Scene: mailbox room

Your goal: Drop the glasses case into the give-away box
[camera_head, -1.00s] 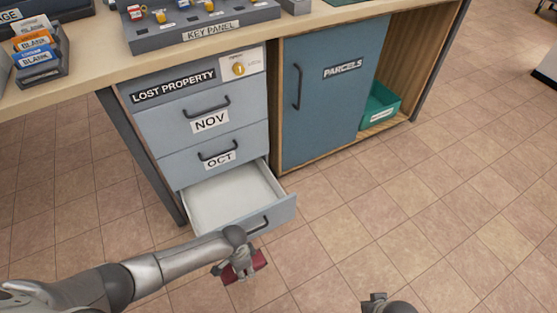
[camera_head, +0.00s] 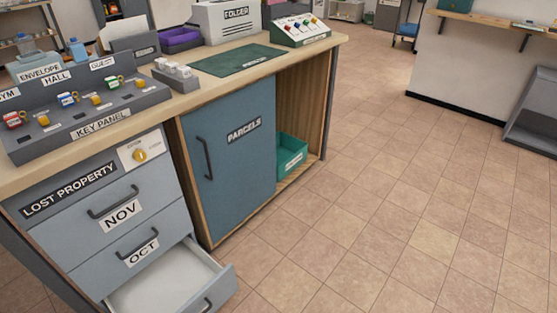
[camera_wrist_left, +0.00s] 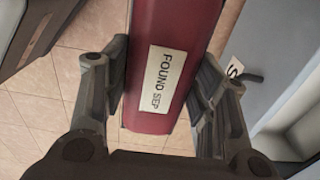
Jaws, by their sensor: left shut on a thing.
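The glasses case (camera_wrist_left: 150,115) is dark red with a white label reading "FOUND SEP". In the left wrist view it sits between the fingers of my left gripper (camera_wrist_left: 165,90), which is shut on it. The case is above the tiled floor, beside the drawer unit. My left gripper and the case are outside the head view now. A green box (camera_head: 291,157) with a white label stands in the open shelf right of the PARCELS door; its label is too small to read. My right gripper is in neither current view.
The bottom drawer (camera_head: 170,285) under OCT is pulled open and looks empty. The PARCELS door (camera_head: 229,160) is shut. The counter holds a key panel (camera_head: 90,125), a green mat (camera_head: 232,60) and a folder box (camera_head: 227,24). The floor to the right is clear.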

